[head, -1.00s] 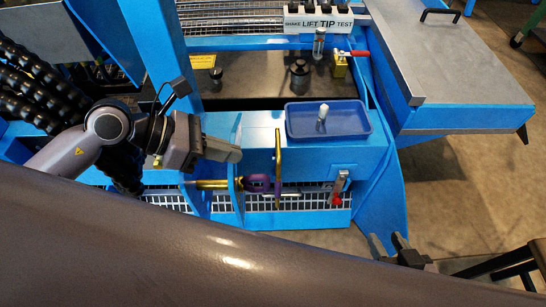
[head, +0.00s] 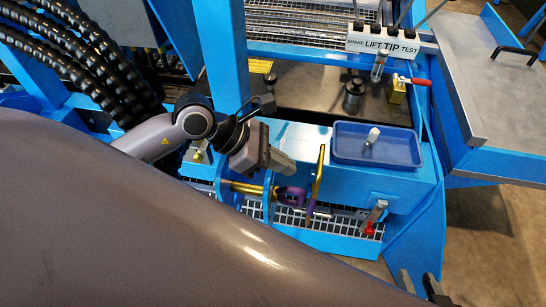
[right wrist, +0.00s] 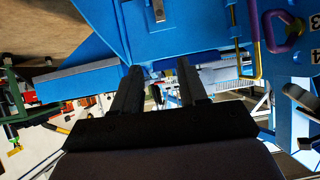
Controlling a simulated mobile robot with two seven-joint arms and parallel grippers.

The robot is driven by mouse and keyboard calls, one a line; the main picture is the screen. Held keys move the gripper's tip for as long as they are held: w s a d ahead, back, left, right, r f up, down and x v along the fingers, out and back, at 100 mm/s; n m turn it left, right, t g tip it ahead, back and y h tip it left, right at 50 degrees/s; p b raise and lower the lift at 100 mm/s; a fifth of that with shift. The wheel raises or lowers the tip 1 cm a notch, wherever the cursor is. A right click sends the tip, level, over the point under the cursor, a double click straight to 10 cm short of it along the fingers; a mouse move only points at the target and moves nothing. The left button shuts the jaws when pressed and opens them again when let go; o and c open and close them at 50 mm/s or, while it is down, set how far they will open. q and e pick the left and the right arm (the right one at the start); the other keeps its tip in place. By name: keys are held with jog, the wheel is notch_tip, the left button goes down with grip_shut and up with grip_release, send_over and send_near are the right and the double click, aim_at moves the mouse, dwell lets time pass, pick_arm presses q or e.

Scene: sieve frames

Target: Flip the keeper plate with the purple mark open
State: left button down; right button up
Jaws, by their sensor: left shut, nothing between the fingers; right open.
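A purple looped piece (head: 291,196) sits on a brass pin (head: 245,188) that passes through blue upright plates. A thin brass-coloured plate (head: 318,178) stands upright just right of the purple piece. The purple loop (right wrist: 284,28) and a brass bar (right wrist: 256,45) also show at the upper right of the right wrist view. My left gripper (head: 286,170) is shut and empty, just above and left of the purple piece, apparently apart from it. My right gripper (head: 430,286) is open and empty at the lower right, well away; its fingers (right wrist: 160,88) show spread in the right wrist view.
A blue tray (head: 345,160) with a small white item stands on the blue beam behind. A red-tipped clip (head: 371,226) hangs at the beam's front right. A red-handled valve (head: 400,88) is farther back. My dark body part covers the lower left.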

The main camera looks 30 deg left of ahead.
aim_at(314, 191)
pick_arm(q)
jog(key=x, duration=0.4)
jog(key=shift+w+d+f+b, duration=0.1)
jog(key=shift+d+f+b, duration=0.15)
jog(key=shift+b, duration=0.15)
jog(key=shift+w+d+f, duration=0.1)
jog(key=shift+d+f, duration=0.1)
pick_arm(e)
jog(key=shift+w+a+r, duration=0.35)
jog(key=shift+a+r, duration=0.1)
jog(key=shift+r, duration=0.05)
jog(key=shift+d, duration=0.1)
